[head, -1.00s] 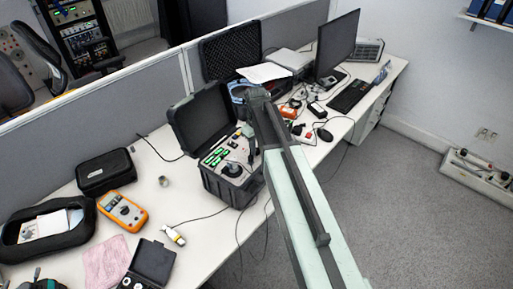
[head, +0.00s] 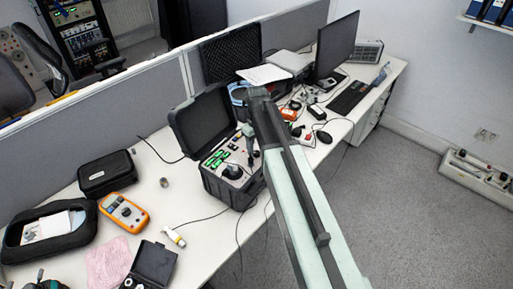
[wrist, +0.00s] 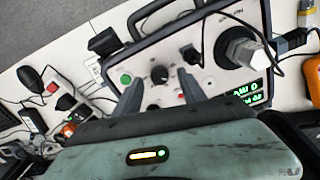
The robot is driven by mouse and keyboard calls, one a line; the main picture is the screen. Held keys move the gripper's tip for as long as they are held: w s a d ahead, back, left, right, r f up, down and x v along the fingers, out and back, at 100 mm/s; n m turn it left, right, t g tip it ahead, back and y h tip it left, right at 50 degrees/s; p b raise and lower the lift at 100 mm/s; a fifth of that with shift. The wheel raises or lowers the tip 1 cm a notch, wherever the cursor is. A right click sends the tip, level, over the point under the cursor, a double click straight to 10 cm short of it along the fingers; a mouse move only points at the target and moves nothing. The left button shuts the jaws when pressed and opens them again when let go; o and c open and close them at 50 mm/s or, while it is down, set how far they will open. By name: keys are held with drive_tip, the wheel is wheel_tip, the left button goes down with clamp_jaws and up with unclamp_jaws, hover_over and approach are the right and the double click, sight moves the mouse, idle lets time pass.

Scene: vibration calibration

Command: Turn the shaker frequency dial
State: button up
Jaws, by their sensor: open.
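The shaker unit is a dark open case (head: 212,185) on the desk, with a light grey panel that also shows in the wrist view (wrist: 212,88). The panel bears a black round dial (wrist: 159,74), a green button (wrist: 126,79), green lit displays (wrist: 252,92) and a black shaker head with a grey nut (wrist: 240,48). My gripper (wrist: 160,84) is open above the panel. In the wrist view its two dark fingers appear on either side of the dial. I cannot tell how far above it they are. In the head view my gripper (head: 248,140) hangs over the case and covers part of the panel.
The raised case lid (head: 200,118) stands behind the panel. An orange multimeter (head: 124,212), a black pouch (head: 106,173) and a small black box (head: 152,265) lie to the left. Cables and a monitor (head: 336,45) are to the right. Loose cables cross the desk's front edge.

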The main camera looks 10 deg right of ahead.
sight(257, 152)
wheel_tip(257, 152, up, 6)
drive_tip(key=p, duration=0.5)
drive_tip(key=shift+r, duration=0.2)
drive_tip(key=shift+f, duration=0.15)
drive_tip(key=shift+m, duration=0.4)
drive_tip(key=s+f+b, duration=0.1)
drive_tip(key=s, duration=0.1)
drive_tip(key=s+f+b, duration=0.1)
drive_tip(key=s, duration=0.1)
drive_tip(key=s+f+b, duration=0.1)
drive_tip(key=s, duration=0.2)
drive_tip(key=shift+d, duration=0.1)
drive_tip(key=s+m, duration=0.4)
drive_tip(key=s, duration=0.3)
drive_tip(key=shift+s+m, duration=0.25)
drive_tip(key=shift+m, duration=0.15)
drive_tip(key=shift+f, duration=0.1)
